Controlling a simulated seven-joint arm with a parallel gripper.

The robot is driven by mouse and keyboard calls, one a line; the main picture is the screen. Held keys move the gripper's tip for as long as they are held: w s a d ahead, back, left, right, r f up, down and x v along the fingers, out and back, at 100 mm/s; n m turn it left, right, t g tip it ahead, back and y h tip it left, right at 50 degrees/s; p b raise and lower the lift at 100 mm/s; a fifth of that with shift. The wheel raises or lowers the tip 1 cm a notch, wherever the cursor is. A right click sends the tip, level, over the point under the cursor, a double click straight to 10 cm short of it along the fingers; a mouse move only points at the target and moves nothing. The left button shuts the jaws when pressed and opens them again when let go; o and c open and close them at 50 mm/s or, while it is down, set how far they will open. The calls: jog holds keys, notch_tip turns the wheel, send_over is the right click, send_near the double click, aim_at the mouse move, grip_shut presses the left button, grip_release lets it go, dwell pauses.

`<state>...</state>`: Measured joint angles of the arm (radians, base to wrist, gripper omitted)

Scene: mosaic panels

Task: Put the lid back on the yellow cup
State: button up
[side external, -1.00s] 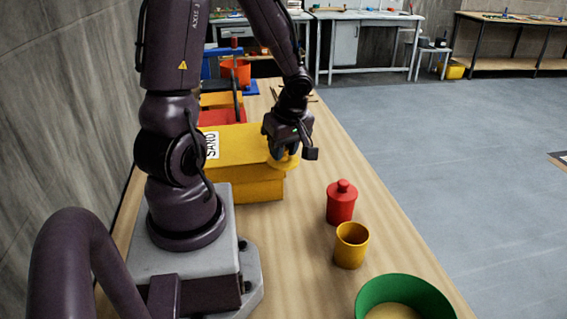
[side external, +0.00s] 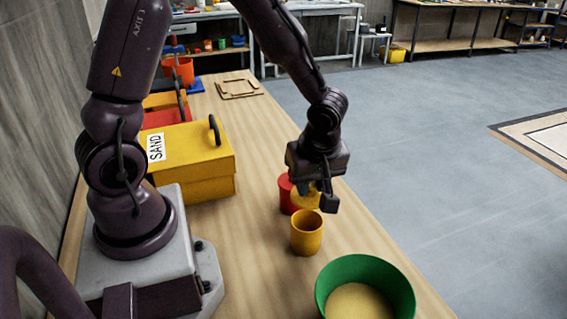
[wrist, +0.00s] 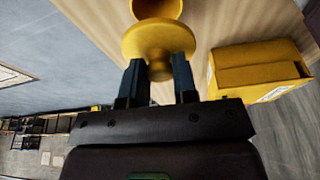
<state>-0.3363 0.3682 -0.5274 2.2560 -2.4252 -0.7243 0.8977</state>
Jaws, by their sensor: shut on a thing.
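The yellow cup (side external: 307,236) stands upright and open-topped on the wooden bench. My gripper (side external: 314,187) is shut on the knob of the yellow lid (side external: 306,201). In the side view the lid appears just above and behind the cup's rim, apart from it. In the wrist view the fingers of my gripper (wrist: 159,68) sit on both sides of the knob, and the round lid (wrist: 150,36) lies just past them. Part of the cup (wrist: 158,7) shows beyond the lid at the top edge.
A red cup (side external: 285,195), partly hidden by my gripper and the lid, stands close behind the yellow cup. A green bowl (side external: 402,287) of sand-coloured material is at the front right. A yellow box (side external: 205,178) marked SAND is at the left. Clear bench lies between box and cups.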

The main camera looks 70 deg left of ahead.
jog(key=shift+a+n, duration=0.2)
jog(key=shift+n, duration=0.1)
jog(key=shift+f, duration=3.15)
jog(key=shift+f, duration=0.15)
jog(key=o, duration=1.4)
jog(key=shift+o, duration=0.2)
jog(key=shift+r, duration=3.5)
